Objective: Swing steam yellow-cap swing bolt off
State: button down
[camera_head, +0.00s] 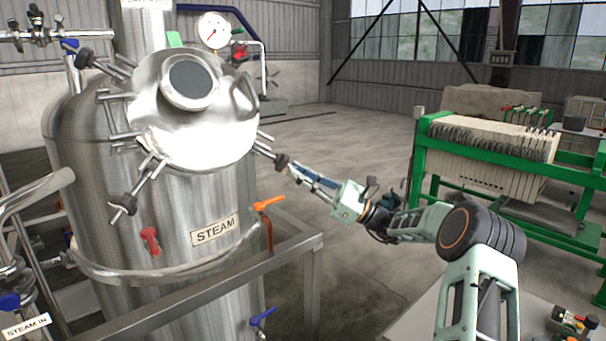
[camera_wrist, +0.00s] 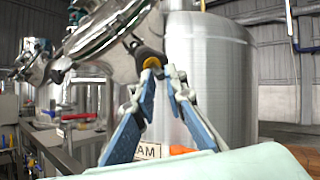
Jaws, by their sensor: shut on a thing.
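The steel tank (camera_head: 165,210) bears a STEAM label (camera_head: 214,230) and a round, tilted lid (camera_head: 205,125) with several swing bolts around its rim. The yellow-cap swing bolt (camera_head: 264,149) sticks out from the lid's right side and ends in a dark knob. My gripper (camera_head: 286,165) reaches in from the right and is shut on that knob. In the wrist view the yellow cap (camera_wrist: 151,62) shows between the fingertips of my gripper (camera_wrist: 155,72), with the dark knob behind it. The fingertips hide part of the knob.
An orange-handled valve (camera_head: 268,203) and a grey frame rail (camera_head: 230,268) lie below my gripper. A pressure gauge (camera_head: 213,31) stands above the lid. A green filter press (camera_head: 490,150) is at the right. Open floor lies between tank and press.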

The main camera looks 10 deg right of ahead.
jog(key=shift+w+a+r, duration=0.2)
jog(key=shift+r, duration=0.25)
jog(key=c, duration=2.2)
grip_release()
jog(key=shift+o, duration=0.6)
jog(key=shift+w+a+f, duration=0.1)
jog(key=shift+a, duration=0.05)
jog(key=shift+f, duration=0.1)
jog(key=shift+f, duration=0.1)
jog(key=v, duration=1.2)
